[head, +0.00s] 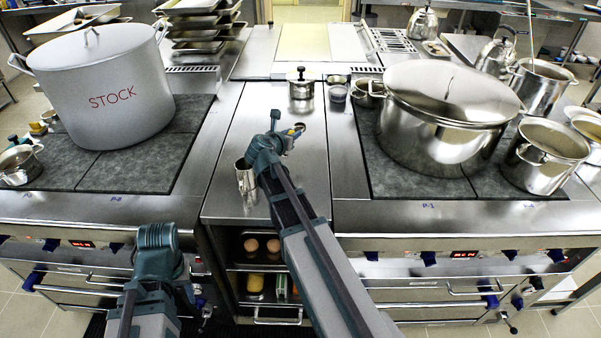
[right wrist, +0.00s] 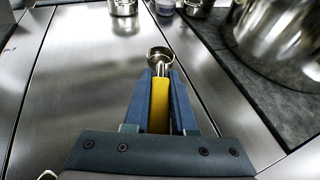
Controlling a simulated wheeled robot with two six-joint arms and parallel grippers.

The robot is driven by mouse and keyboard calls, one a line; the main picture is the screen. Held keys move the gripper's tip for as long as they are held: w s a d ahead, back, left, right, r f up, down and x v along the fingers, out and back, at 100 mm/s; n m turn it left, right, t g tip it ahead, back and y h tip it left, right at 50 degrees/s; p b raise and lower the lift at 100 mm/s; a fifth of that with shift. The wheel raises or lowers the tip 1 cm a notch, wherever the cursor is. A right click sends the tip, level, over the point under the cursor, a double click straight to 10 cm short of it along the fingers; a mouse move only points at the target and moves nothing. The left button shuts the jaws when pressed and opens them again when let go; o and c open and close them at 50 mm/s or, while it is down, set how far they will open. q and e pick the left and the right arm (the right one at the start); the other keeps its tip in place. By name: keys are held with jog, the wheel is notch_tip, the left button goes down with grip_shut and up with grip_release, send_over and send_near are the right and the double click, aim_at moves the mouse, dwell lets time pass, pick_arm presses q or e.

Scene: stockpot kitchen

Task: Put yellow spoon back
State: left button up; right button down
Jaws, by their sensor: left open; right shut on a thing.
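The yellow spoon (right wrist: 160,98) is in my right gripper (right wrist: 160,80), its yellow handle between the two blue fingers. Its round metal bowl (right wrist: 160,56) sticks out past the fingertips. In the head view my right gripper (head: 291,136) is over the middle steel counter, and only a little of the spoon shows. A tall metal cup (head: 246,176) stands on the counter to the left of my right arm, apart from the spoon. My left gripper (head: 160,240) is low at the front left, empty, its fingertips hard to make out.
A large STOCK pot (head: 105,85) stands on the left hob and a lidded steel pot (head: 440,120) on the right hob. A small lidded pot (head: 301,92) stands farther back on the middle counter (head: 245,120). Eggs (head: 262,244) sit on a shelf below.

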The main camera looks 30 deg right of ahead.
jog(key=d, duration=0.3)
jog(key=b, duration=0.7)
send_over(300, 164)
notch_tip(300, 164, down, 7)
jog(key=shift+s+f, duration=0.1)
notch_tip(300, 164, down, 4)
jog(key=b, duration=0.3)
jog(key=shift+r, duration=0.2)
jog(key=shift+f+b, duration=0.15)
jog(key=shift+b, duration=0.2)
jog(key=c, duration=0.7)
grip_release()
jog(key=shift+c, duration=0.2)
